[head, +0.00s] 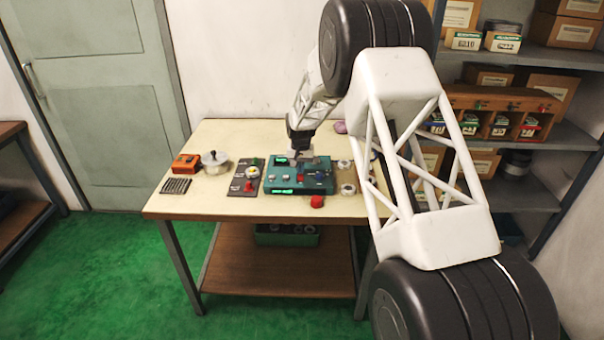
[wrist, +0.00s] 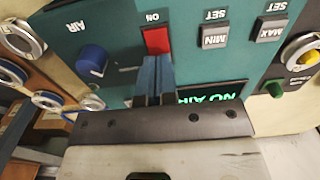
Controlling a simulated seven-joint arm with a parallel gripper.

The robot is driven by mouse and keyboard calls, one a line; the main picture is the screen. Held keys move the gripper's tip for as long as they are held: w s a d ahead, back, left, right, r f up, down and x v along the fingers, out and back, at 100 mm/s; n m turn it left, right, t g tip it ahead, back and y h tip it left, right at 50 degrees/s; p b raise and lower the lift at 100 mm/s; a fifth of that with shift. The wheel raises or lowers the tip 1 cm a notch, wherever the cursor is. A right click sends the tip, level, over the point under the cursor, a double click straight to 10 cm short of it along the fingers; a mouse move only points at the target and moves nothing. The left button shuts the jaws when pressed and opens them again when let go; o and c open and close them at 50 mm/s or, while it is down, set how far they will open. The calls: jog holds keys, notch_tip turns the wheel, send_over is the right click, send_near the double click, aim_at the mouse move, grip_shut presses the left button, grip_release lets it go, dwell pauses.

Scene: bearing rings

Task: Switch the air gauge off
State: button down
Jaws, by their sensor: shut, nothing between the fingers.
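The teal air gauge (head: 318,188) stands on the table. Its red ON switch (wrist: 156,40) shows in the wrist view, with a blue AIR knob (wrist: 92,60) to its left and MIN SET (wrist: 214,36) and MAX SET (wrist: 270,29) buttons to its right. A lit green display (wrist: 208,98) reads NO AIR, partly hidden by my gripper. My gripper (wrist: 155,80) is shut and empty. Its fingertips are at the lower edge of the red switch; I cannot tell whether they touch it. In the head view my gripper (head: 299,153) is over the gauge's back part.
Left of the gauge are a dark panel (head: 240,187) with buttons, a lidded metal pot (head: 215,163) and an orange box (head: 184,164). Bearing rings (head: 348,189) lie to its right. A red round thing (head: 317,201) is at its front.

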jog(key=shift+f, duration=0.65)
dwell(0.8)
jog(key=shift+r, duration=3.55)
